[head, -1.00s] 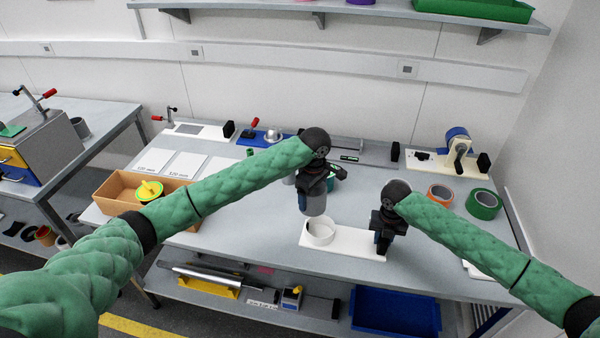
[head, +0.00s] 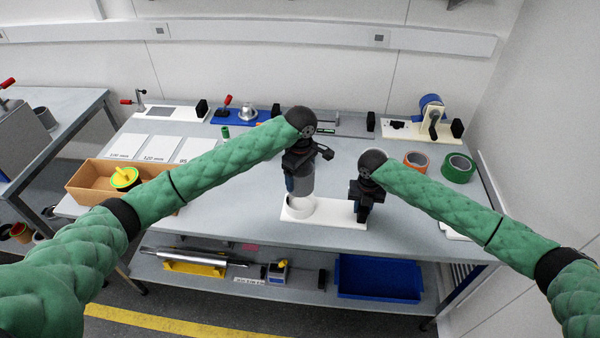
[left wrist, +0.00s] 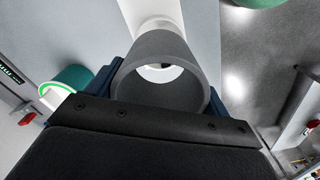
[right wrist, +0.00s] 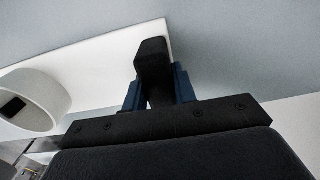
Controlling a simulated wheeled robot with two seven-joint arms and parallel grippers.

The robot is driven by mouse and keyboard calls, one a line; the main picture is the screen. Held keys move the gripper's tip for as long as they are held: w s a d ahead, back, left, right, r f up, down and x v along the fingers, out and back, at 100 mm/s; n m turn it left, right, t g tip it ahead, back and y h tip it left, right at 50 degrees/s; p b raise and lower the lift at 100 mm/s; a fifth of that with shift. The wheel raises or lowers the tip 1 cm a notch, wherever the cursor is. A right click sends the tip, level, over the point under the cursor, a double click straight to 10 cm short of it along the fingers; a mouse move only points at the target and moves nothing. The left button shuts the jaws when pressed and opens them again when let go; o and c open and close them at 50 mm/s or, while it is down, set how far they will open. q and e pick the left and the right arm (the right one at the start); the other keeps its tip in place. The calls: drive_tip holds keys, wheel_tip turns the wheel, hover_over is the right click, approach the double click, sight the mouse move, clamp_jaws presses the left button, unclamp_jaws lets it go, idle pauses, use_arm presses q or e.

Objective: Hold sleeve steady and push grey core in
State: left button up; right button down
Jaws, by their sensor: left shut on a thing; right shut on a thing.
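The grey core (head: 303,181) is a hollow tube, held upright in my left gripper (head: 297,176), which is shut on it. It hangs over the white sleeve (head: 300,208), a short ring at the left end of a white base plate (head: 335,220). Whether the core touches the sleeve rim is unclear. In the left wrist view the core (left wrist: 150,50) sits between blue fingers, the sleeve (left wrist: 155,25) partly hidden beyond. My right gripper (head: 360,207) is shut on a black post (right wrist: 152,60) on the plate; the sleeve (right wrist: 45,90) stands clear of it.
A cardboard box (head: 88,187) with a yellow item stands at the left. White labelled sheets (head: 163,147) lie behind it. Orange (head: 416,160) and green (head: 459,168) tape rolls and a tape dispenser (head: 432,115) are at back right. The bench top around the plate is mostly clear.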

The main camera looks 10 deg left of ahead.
use_arm(q)
drive_tip(key=shift+f, duration=2.5)
drive_tip(key=shift+f, duration=1.85)
drive_tip(key=o, duration=1.1)
wheel_tip(320, 180, up, 12)
drive_tip(key=shift+c, duration=0.4)
